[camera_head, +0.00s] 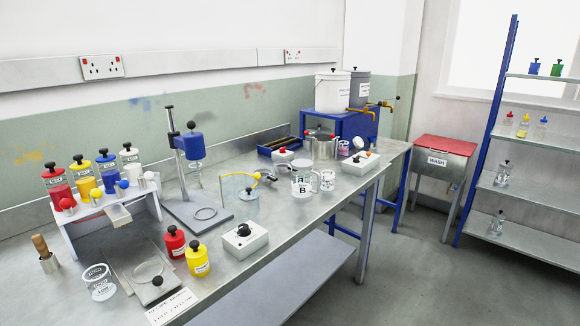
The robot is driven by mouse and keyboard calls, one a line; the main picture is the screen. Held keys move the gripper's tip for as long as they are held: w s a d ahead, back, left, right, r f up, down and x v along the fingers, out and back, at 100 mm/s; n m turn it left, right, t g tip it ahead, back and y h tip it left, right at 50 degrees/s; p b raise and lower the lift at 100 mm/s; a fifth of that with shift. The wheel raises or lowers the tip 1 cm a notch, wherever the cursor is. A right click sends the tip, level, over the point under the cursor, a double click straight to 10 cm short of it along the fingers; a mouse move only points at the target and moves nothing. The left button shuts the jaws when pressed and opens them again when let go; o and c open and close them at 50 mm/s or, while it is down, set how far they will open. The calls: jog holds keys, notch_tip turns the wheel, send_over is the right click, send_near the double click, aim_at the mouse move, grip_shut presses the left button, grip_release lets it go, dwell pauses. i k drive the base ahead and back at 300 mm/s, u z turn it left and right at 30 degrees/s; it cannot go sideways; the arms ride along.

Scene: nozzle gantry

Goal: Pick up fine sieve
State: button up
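I cannot pick out the fine sieve for certain; no readable label names it. A clear round vessel with a white rim and a small label (98,281) stands at the front left of the metal bench (325,226). A thin ring (149,272) lies on a grey plate beside it. Clear vessels, one marked B (302,186), stand near the bench's middle right. My gripper is not in view, so its state and place do not show.
A white rack (75,229) with red, blue, yellow and white bottles stands at the left. A blue-headed stand (195,145) rises mid-bench. Red (174,243) and yellow (197,260) bottles and a switch box (245,240) line the front.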

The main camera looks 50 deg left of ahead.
aim_at(282, 166)
jog(key=u, duration=0.2)
jog(key=i, duration=1.15)
jog(key=u, duration=0.65)
jog(key=i, duration=1.2)
jog(key=u, duration=1.05)
jog(key=i, duration=1)
jog(key=u, duration=0.95)
jog(key=i, duration=0.35)
jog(key=u, duration=0.1)
